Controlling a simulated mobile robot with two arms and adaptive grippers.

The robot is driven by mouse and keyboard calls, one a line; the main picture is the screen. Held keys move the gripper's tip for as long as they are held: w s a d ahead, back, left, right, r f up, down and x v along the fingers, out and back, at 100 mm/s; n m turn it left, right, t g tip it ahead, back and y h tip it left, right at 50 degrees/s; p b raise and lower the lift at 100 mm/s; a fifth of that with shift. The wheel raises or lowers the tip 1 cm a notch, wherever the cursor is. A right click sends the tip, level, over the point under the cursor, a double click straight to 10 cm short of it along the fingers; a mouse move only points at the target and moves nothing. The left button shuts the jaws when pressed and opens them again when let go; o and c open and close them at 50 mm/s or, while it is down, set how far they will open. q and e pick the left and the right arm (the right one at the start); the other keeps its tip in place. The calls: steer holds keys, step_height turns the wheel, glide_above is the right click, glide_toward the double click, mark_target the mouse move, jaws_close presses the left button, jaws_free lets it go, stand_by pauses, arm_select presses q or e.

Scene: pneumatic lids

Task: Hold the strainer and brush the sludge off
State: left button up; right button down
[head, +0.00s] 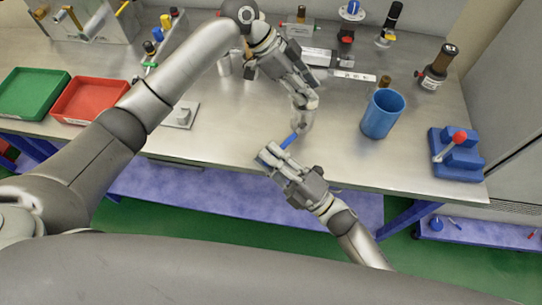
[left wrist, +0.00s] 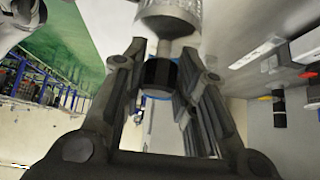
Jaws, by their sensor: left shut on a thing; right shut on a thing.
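My left gripper (head: 303,98) reaches down over the middle of the bench and is shut on the strainer (head: 304,119). In the left wrist view, the strainer's grey, speckled body (left wrist: 172,14) is at the top, with a black part (left wrist: 158,72) between the fingers. My right gripper (head: 270,157) is at the bench's front edge, shut on the brush. The brush's blue handle (head: 290,140) slants up toward the strainer. Its bristles are too small to make out, and I cannot tell whether they touch the strainer. I cannot make out sludge.
A blue cup (head: 382,114) stands open on the bench (head: 225,140), right of the grippers. A blue block with a red-knobbed lever (head: 458,155) is at the right end. Red (head: 90,99) and green (head: 33,94) trays are at left. Bottles and fittings line the back.

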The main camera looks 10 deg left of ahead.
steer(key=shift+s+f+m+h, duration=0.15)
steer(key=shift+f, duration=0.4)
steer(key=shift+s+f+m+h, duration=0.1)
steer(key=shift+f+m+h, duration=0.05)
steer(key=shift+f, duration=0.35)
steer(key=shift+w+r, duration=0.1)
steer(key=shift+r, duration=0.15)
steer(key=shift+a, duration=0.1)
steer(key=shift+w+a+r, duration=0.15)
steer(key=shift+w+r, duration=0.1)
steer(key=shift+r, duration=0.35)
steer(key=shift+w+a+r, duration=0.1)
steer(key=shift+w+r, duration=0.1)
steer(key=shift+r, duration=0.4)
steer(key=shift+w+r, duration=0.15)
steer(key=shift+r, duration=0.3)
steer(key=shift+r, duration=0.55)
steer(key=shift+f, duration=0.65)
